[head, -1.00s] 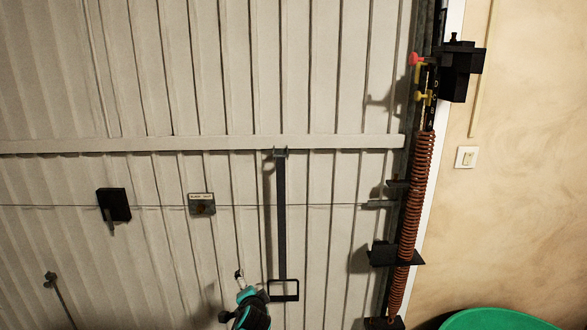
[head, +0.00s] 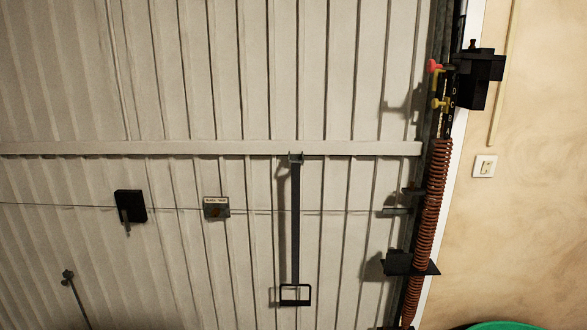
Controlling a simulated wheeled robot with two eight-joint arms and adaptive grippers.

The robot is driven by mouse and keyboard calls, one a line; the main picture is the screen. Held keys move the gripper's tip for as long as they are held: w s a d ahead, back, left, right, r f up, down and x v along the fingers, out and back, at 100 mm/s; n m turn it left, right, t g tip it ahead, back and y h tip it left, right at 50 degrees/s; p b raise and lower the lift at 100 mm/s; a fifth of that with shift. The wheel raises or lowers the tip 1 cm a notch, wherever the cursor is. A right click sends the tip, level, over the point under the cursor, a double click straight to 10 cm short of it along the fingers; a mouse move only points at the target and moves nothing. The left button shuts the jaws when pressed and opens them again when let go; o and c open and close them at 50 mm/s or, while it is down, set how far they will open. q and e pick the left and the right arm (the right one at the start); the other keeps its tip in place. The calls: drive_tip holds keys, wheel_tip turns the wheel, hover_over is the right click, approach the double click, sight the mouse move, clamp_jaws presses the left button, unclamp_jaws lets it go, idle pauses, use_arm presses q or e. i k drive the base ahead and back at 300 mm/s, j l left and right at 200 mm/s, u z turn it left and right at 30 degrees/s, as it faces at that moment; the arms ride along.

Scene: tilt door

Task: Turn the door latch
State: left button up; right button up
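The pale ribbed door (head: 340,110) fills most of the head view. A black box (head: 130,206) with a short lever hanging down sits on it at the left. A small metal plate (head: 216,208) with a label and a reddish-brown part is to its right. A thin line runs across the door through both. I cannot tell for sure which of them is the latch. A long dark bar (head: 295,225) hangs from a bracket on the crossbeam and ends in a rectangular black handle loop (head: 295,295). Neither gripper is in view.
A rust-coloured coil spring (head: 431,205) runs along the door's right edge, with black brackets beside it. A beige wall with a light switch (head: 485,166) is at the right. A green round object (head: 498,325) shows at the bottom right. A thin rod (head: 78,300) is at the lower left.

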sight(124, 211)
drive_tip(key=u, duration=1.25)
